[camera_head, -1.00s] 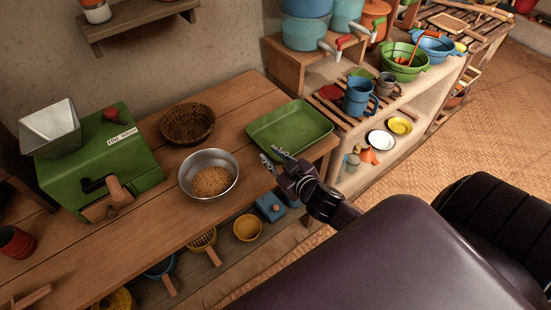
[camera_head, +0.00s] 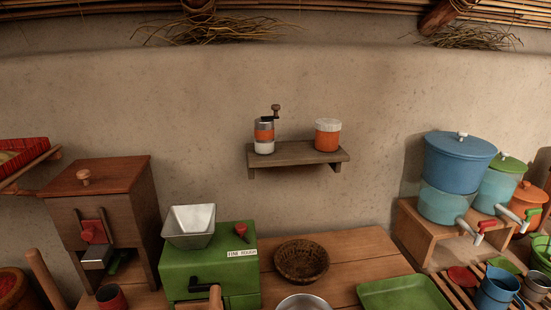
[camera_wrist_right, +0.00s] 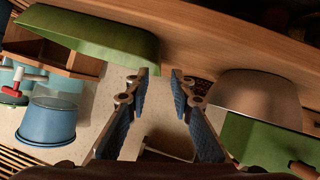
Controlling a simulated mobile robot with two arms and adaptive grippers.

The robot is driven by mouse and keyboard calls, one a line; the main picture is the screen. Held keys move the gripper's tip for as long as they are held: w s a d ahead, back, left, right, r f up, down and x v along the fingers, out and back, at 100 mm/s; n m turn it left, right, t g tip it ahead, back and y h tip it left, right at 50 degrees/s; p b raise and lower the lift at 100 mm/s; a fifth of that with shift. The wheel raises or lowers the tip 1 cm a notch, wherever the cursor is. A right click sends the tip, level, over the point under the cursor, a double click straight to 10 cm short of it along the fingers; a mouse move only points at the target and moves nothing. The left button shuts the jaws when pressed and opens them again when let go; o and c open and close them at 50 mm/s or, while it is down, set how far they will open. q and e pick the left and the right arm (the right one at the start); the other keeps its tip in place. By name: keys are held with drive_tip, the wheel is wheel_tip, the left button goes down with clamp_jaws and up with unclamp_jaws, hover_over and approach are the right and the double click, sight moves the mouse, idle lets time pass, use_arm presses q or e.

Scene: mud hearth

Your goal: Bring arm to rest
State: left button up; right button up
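My right gripper (camera_wrist_right: 160,85) shows in the right wrist view with its two fingers apart and nothing between them. It is near the edge of the wooden table (camera_wrist_right: 235,40), between the green tray (camera_wrist_right: 90,30) on the left and the metal bowl (camera_wrist_right: 258,95) on the right. No gripper or arm of mine shows in the head view. My left gripper is in neither view.
The head view shows the green mill (camera_head: 210,268), a woven basket (camera_head: 302,262), the metal bowl's rim (camera_head: 303,302) and the green tray (camera_head: 403,294) on the table. A wooden bin (camera_head: 108,215) stands left. Blue water containers (camera_head: 457,165) stand right. A small wall shelf (camera_head: 297,155) is above.

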drive_tip(key=s+a+f+g+y, duration=0.1)
drive_tip(key=s+a+g, duration=0.4)
drive_tip(key=s, duration=0.6)
drive_tip(key=s+a+g+y, duration=0.1)
drive_tip(key=s+a+g, duration=0.35)
drive_tip(key=s, duration=0.65)
wheel_tip(320, 180, down, 28)
drive_tip(key=s, duration=0.2)
drive_tip(key=s+d+f+g, duration=0.2)
drive_tip(key=s+d+f, duration=0.1)
drive_tip(key=s+f, duration=1.2)
drive_tip(key=shift+s+h, duration=0.3)
drive_tip(key=shift+s, duration=0.5)
